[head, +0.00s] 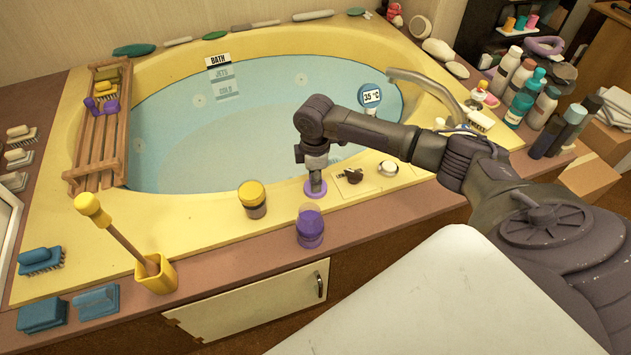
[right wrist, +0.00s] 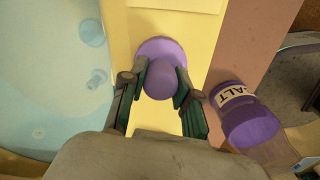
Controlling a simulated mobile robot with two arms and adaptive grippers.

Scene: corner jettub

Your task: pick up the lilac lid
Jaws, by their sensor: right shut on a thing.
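The lilac lid (head: 315,190) is a round disc with a knob on top, at the yellow tub rim's near side. In the right wrist view the lid (right wrist: 161,46) shows its knob between the two fingers. My right gripper (head: 315,180) reaches down from above and is shut on the knob; it also shows in the right wrist view (right wrist: 161,85). I cannot tell whether the lid touches the rim. A purple jar (head: 310,229) stands just nearer on the brown ledge; its SALT label shows in the right wrist view (right wrist: 238,98). My left gripper is not in view.
A yellow-lidded jar (head: 253,199) stands left of the lid. A dark knob (head: 353,176) and a small pale round item (head: 388,168) lie right of it. The water-filled tub (head: 240,130) is behind, with a metal spout (head: 430,88). Several bottles crowd the right ledge.

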